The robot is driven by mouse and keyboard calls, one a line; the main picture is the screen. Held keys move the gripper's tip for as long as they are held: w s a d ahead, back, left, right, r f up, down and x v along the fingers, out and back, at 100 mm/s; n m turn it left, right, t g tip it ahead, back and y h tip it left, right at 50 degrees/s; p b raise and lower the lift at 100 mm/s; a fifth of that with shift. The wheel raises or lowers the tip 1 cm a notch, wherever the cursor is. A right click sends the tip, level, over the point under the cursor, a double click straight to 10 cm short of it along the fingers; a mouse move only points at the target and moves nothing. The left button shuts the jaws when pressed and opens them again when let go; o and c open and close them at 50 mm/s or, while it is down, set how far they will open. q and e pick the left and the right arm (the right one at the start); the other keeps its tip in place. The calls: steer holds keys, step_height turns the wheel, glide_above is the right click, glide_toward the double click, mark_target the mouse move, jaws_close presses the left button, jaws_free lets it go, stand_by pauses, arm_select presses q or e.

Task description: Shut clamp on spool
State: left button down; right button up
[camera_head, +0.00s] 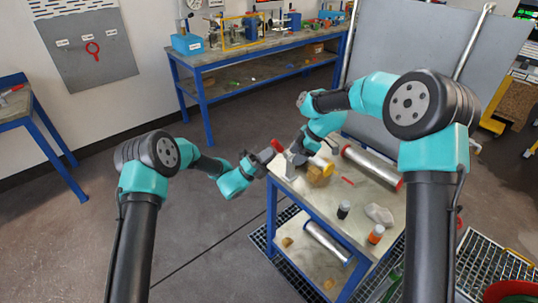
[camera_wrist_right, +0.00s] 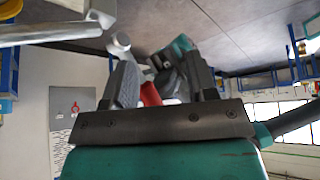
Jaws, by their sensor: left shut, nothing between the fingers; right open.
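My left gripper (camera_head: 261,163) is at the left edge of the blue-framed table, its fingers closed. A red part (camera_head: 277,146) and small grey parts show just beside it; I cannot tell whether these are the clamp. My right gripper (camera_head: 298,156) is just to the right, over the table's left corner. In the right wrist view its fingers (camera_wrist_right: 162,82) are apart, with a red piece (camera_wrist_right: 150,93) seen between them. A silver bar with a grey fitting (camera_wrist_right: 118,42) shows beside the left finger. A spool with red flanges (camera_head: 370,166) lies on the table behind.
On the table (camera_head: 325,200) are a yellow part (camera_head: 322,163), a brown block (camera_head: 319,178), a dark jar (camera_head: 344,209), an orange jar (camera_head: 376,234) and a pale lump (camera_head: 379,214). Another metal cylinder (camera_head: 327,241) lies on the lower shelf. A grey panel stands behind the table.

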steer(key=s+d+f+m+h, duration=0.1)
steer(key=s+d+f+m, duration=0.3)
steer(key=s+f+m, duration=0.6)
steer(key=s+d+f+m+h, duration=0.1)
steer(key=s+d+f+m, duration=0.3)
steer(key=s+f+m, duration=0.6)
steer(key=s+f, duration=0.8)
steer(key=s, duration=0.3)
steer(key=shift+s+d+f+t, duration=0.2)
steer(key=shift+s+f+t, duration=0.1)
steer(key=shift+s+t, duration=0.1)
steer(key=shift+d, duration=0.15)
